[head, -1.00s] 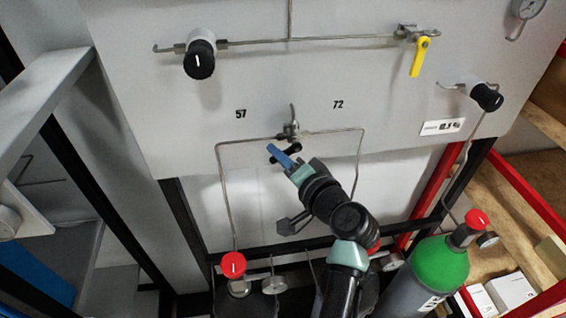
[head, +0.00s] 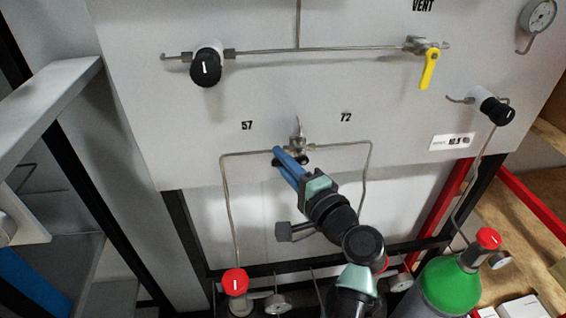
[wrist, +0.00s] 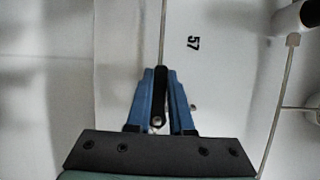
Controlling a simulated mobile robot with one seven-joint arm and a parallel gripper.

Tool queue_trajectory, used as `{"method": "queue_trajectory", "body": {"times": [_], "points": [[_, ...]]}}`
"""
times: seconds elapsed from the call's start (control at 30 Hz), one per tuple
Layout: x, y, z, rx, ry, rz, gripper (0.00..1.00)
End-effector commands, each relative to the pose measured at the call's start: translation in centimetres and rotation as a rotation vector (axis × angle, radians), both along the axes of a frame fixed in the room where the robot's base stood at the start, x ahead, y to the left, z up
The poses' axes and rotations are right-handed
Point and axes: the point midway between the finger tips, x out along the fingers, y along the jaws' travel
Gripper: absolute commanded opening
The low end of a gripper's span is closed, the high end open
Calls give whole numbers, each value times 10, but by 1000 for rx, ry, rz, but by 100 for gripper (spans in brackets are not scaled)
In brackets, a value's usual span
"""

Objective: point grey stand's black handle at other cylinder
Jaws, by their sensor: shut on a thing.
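The grey stand's valve (head: 297,145) is on the white panel, between the labels 57 and 72, with a thin tube leading off each side. Its black handle (wrist: 160,92) lies between my gripper's two blue fingers in the wrist view. It points along the tube on the 57 side. My gripper (head: 279,157) is shut on the handle and reaches up from below right in the head view, hiding most of it. The fingertips also show in the wrist view (wrist: 161,73). One cylinder's red knob (head: 235,281) is below left; the cylinders beneath the valve are largely hidden.
A black knob (head: 206,66) and a yellow lever (head: 429,68) sit higher on the panel. Another black knob (head: 497,110) is at right. A green-topped cylinder (head: 452,285) stands lower right. A grey shelf frame (head: 50,95) is at left.

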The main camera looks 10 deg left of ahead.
Motion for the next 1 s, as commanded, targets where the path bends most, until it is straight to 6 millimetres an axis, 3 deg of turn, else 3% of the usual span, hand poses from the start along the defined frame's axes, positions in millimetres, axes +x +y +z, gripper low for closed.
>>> {"method": "queue_trajectory", "body": {"times": [0.33,0.37,0.5,0.83,1.0], "points": [[0,1,0,5,3,2,0],[0,1,0,5,3,2,25],[0,1,0,4,2,1,50],[-2,-1,0,3,1,0,50],[-15,-14,-2,3,0,-3,50]]}}
